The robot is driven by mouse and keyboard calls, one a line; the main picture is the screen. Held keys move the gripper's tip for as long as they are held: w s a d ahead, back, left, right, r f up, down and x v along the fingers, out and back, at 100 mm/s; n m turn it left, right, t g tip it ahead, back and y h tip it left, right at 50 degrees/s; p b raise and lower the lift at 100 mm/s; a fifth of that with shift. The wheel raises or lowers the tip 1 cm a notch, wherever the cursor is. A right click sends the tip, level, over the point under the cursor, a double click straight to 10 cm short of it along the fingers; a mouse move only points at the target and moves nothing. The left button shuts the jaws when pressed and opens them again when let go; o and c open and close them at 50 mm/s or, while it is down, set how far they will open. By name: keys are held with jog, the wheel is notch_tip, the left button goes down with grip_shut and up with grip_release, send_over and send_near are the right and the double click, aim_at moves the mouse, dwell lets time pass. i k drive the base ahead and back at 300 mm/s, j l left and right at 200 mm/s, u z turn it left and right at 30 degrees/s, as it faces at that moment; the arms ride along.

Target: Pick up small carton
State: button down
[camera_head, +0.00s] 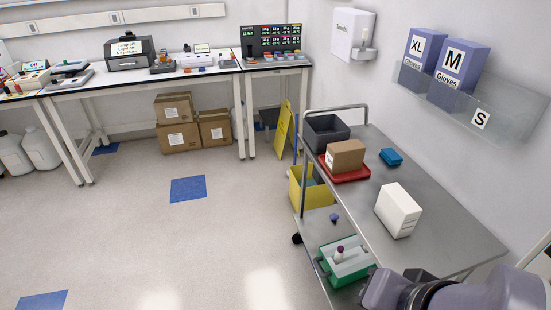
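A small brown carton (346,155) with a white label on its left face sits upright on a red tray (352,178) on the top of a grey metal cart (440,222). Links of my arm show at the bottom right corner, over the near end of the cart. I cannot make out my gripper's fingers in this view. The arm is well apart from the carton, and nothing touches the carton except the tray beneath it.
A clear glove rack (510,110) hangs on the wall at right. Larger cardboard boxes (180,140) stand under the bench.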

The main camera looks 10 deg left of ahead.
aim_at(347, 156)
jog(key=i+j+z, duration=0.5)
jog(key=z, duration=0.2)
jog(key=i+j+z, duration=0.15)
jog(key=j+z, duration=0.15)
jog(key=j, duration=0.15)
jog(key=i+j+z, duration=0.15)
jog(key=j+z, duration=0.2)
jog(key=i+j+z, duration=0.1)
jog(key=j+z, duration=0.25)
jog(key=j, duration=0.15)
jog(key=j+z, duration=0.35)
jog(key=j, duration=0.1)
